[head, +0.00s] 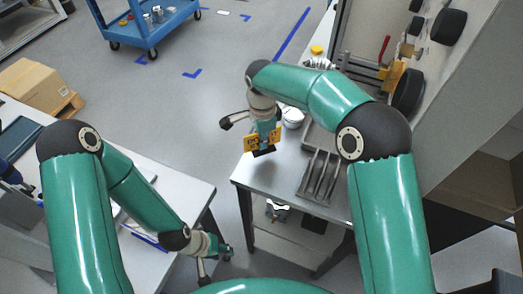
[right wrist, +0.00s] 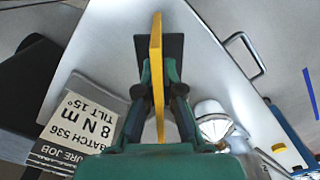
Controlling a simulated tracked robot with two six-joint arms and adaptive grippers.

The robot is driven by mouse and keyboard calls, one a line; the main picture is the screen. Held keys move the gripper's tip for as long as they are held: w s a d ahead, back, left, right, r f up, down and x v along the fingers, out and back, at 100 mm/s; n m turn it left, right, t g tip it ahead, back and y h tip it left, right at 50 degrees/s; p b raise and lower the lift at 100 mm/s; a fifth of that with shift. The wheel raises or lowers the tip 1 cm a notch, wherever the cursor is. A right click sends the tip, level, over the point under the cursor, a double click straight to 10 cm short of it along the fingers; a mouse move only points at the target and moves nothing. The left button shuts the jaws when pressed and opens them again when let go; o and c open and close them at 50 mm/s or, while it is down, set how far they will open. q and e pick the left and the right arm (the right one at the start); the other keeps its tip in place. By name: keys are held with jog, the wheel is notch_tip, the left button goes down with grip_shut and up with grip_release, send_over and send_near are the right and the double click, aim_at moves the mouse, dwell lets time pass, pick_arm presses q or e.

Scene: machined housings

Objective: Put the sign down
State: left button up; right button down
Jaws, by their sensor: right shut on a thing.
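The sign (head: 252,142) is a small yellow plate with dark lettering on a black base (head: 264,153). In the right wrist view the sign (right wrist: 156,50) is edge-on, between my fingers, with its black base (right wrist: 174,48) beyond the fingertips. My right gripper (right wrist: 158,75) is shut on the plate; in the head view it (head: 266,138) hangs over the left part of the right-hand table (head: 262,172). Whether the base touches the table I cannot tell. My left gripper (head: 224,250) is low beside the left table, its fingers too small to read.
A slotted grey rack (head: 320,178) stands on the right-hand table, right of the sign. The left table (head: 178,195) and a blue cart (head: 155,28) stand apart.

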aim_at(262, 158)
notch_tip(262, 158, down, 5)
jog(key=shift+f+b, duration=0.1)
jog(key=shift+b, duration=1)
jog(key=shift+f, duration=0.1)
jog(key=c, duration=1.3)
grip_release()
notch_tip(262, 158, up, 12)
jog(key=shift+r+b, duration=0.15)
jog(key=shift+b, duration=0.55)
jog(key=shift+w, duration=0.1)
